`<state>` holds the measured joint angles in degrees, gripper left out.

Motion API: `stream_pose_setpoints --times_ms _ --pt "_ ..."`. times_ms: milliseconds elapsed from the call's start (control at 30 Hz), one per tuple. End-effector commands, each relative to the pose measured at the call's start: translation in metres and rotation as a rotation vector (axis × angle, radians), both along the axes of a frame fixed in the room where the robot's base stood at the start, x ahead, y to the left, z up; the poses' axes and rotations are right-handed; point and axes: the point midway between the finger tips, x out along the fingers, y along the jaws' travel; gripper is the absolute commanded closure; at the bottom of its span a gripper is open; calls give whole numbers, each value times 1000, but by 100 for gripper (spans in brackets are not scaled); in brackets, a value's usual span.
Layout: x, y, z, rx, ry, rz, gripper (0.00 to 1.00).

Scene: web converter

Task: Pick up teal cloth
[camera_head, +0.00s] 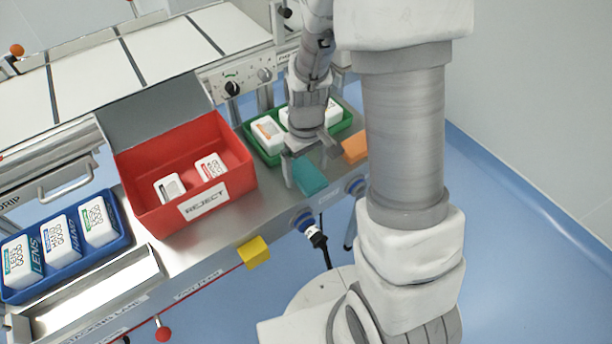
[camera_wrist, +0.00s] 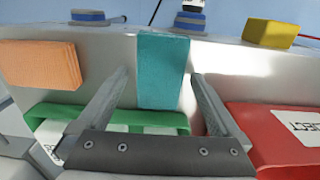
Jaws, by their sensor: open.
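The teal cloth (camera_head: 309,178) is a folded rectangular block lying on the steel counter near its front edge. In the wrist view the teal cloth (camera_wrist: 162,72) lies ahead of and between the two spread fingers. My gripper (camera_head: 308,154) is open and empty, just behind and above the cloth in the head view. In the wrist view my gripper (camera_wrist: 158,85) shows a clear gap on both sides of the cloth. I cannot tell how high the fingertips are above the counter.
An orange cloth (camera_head: 355,149) lies right of the teal one. A green tray (camera_head: 263,152) with white packs stands behind. A red reject bin (camera_head: 245,176) is to the left, and a blue tray (camera_head: 122,246) stands farther left. A yellow block (camera_head: 254,252) is at the counter's front edge.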

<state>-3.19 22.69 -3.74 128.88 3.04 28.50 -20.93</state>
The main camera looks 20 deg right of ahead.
Motion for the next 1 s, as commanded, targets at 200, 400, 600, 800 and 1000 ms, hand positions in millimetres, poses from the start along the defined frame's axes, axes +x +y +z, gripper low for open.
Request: stream_pose_setpoints --times_ms 200,400,600,800,1000 --pt "0 0 1 0 0 0 20" --pt "0 0 1 0 0 0 56" --pt "0 0 1 0 0 0 88" --pt "0 0 3 0 -1 0 88" --pt "1 0 21 0 -2 0 88"
